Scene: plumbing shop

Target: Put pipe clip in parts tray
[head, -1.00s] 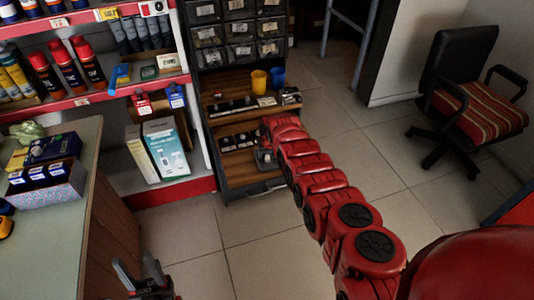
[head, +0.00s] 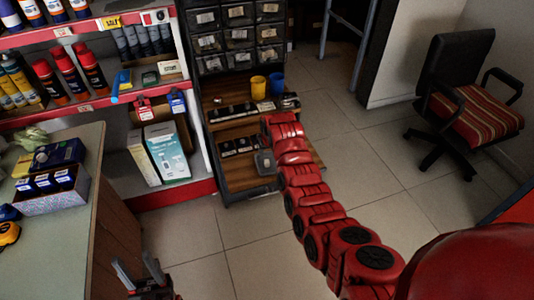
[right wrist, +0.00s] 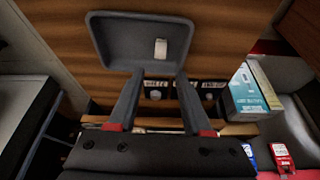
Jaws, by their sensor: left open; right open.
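The grey parts tray (right wrist: 115,40) lies on a wooden shelf in the right wrist view. A small whitish piece, which looks like the pipe clip (right wrist: 160,49), is inside it, away from the tray walls. My right gripper (right wrist: 158,78) is open and empty, its fingertips at the tray's near edge in the picture; I cannot tell its height above the tray. In the head view the tray (head: 265,163) shows beside my right wrist, which hides the right fingers. My left gripper (head: 137,271) is open and empty, low by the counter.
The wooden shelf (head: 240,172) belongs to a dark rack with small drawers (head: 238,38) above. Yellow (head: 258,87) and blue cups stand on the upper board. A red-edged shelf with cans and boxes (head: 166,150) is at left. A counter (head: 55,225) is front left. The floor at right is clear up to a chair (head: 455,95).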

